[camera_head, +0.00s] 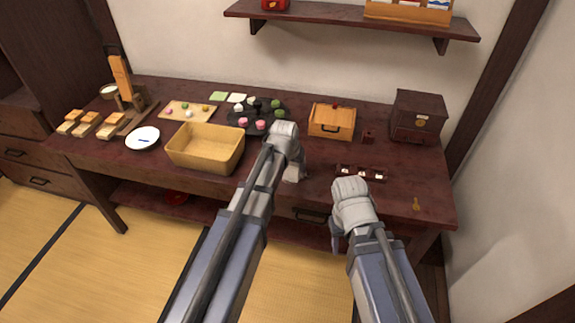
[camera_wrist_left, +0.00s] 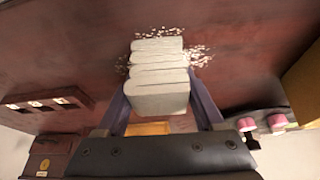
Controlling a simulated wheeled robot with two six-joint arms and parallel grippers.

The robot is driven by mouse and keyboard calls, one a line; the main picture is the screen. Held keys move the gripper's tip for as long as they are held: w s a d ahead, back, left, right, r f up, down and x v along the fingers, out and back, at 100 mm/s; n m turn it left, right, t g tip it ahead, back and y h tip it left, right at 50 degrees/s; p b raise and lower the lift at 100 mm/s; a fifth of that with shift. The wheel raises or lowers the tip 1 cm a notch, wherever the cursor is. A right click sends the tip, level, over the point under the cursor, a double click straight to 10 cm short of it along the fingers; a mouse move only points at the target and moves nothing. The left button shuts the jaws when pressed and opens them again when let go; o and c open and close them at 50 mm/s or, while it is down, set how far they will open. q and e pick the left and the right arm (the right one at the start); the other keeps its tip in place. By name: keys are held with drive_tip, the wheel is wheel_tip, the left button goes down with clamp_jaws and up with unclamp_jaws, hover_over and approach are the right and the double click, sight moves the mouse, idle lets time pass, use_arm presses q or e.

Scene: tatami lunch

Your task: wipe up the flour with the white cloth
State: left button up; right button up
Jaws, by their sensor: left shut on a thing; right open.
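The white cloth (camera_wrist_left: 158,98) is a folded block held between the two fingers of my left gripper (camera_wrist_left: 160,105) in the left wrist view. It is pressed to or just over the dark red tabletop. White flour (camera_wrist_left: 200,55) lies in specks around its far end and both sides; the part under the cloth is hidden. In the head view the cloth (camera_head: 294,172) shows just below my left gripper (camera_head: 287,150), which hides most of the flour. My right gripper (camera_head: 350,192) is over the table's front edge, apart from the cloth; its fingers are mostly hidden.
A tan basket (camera_head: 205,150) stands left of my left gripper. A dark plate with sweets (camera_head: 245,120) and a wooden box (camera_head: 331,122) are behind. A small dark tray (camera_head: 345,175) lies close to my right gripper. A dark chest (camera_head: 417,117) stands back right.

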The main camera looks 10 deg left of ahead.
use_arm(q)
drive_tip(key=shift+d, duration=0.85)
drive_tip(key=shift+s+d, duration=0.1)
drive_tip(key=shift+d, duration=1.9)
drive_tip(key=shift+w+f, duration=0.1)
drive_tip(key=shift+w, duration=0.8)
drive_tip(key=shift+a, duration=2.1)
drive_tip(key=shift+a, duration=0.1)
drive_tip(key=shift+a, duration=1.85)
